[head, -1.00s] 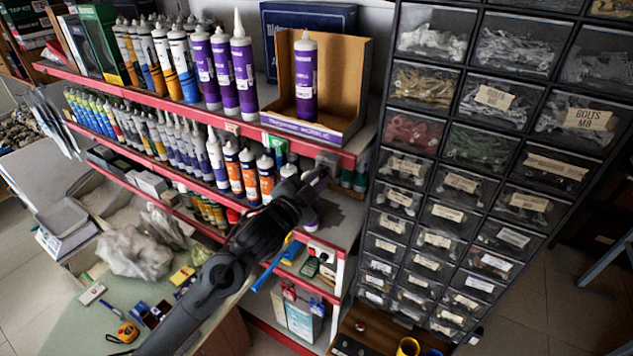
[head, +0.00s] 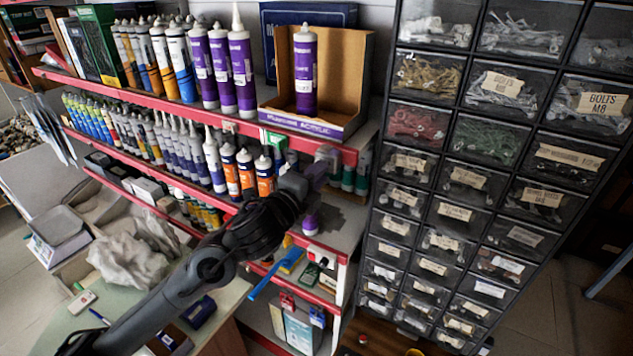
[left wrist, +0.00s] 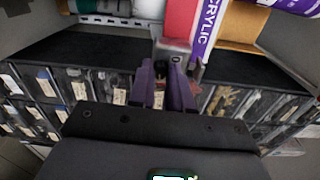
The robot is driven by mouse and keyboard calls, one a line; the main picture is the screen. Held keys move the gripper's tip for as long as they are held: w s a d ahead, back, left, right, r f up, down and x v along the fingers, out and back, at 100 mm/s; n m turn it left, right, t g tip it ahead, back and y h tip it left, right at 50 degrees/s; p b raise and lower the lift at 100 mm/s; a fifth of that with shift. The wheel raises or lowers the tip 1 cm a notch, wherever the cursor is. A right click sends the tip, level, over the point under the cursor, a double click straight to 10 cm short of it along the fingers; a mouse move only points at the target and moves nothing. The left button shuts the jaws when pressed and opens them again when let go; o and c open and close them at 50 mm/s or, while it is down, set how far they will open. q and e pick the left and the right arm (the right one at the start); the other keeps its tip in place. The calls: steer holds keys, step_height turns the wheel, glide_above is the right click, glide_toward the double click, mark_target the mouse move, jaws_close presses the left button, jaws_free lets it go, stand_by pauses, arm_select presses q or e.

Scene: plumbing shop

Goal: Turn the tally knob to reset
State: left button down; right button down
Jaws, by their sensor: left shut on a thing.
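The tally counter is a small grey box on the front edge of the upper red shelf, partly behind my gripper in the head view (head: 328,154). It also shows in the left wrist view (left wrist: 174,50), straight ahead of the fingers. My left gripper (head: 314,178) reaches up to it, and its purple fingers (left wrist: 161,92) are shut on the small dark tally knob at the box's front. The knob is mostly hidden between the fingertips, so its turned position cannot be read. My right gripper is not in view.
A purple cartridge (head: 305,75) stands in an open cardboard display box (head: 345,75) just above the counter. Rows of tubes crowd both shelves on the left. A tall black drawer cabinet (head: 455,160) stands close on the right.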

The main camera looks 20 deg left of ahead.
arm_select(q)
steer(key=shift+m+b, duration=0.3)
steer(key=shift+m, duration=0.3)
steer(key=c, duration=1.1)
jaws_free()
steer(key=shift+o, duration=0.2)
steer(key=s+a, duration=0.1)
steer(key=s, duration=0.9)
steer(key=shift+s+a+r+b, duration=0.15)
steer(key=shift+s+a+b, duration=0.2)
steer(key=shift+b, duration=0.05)
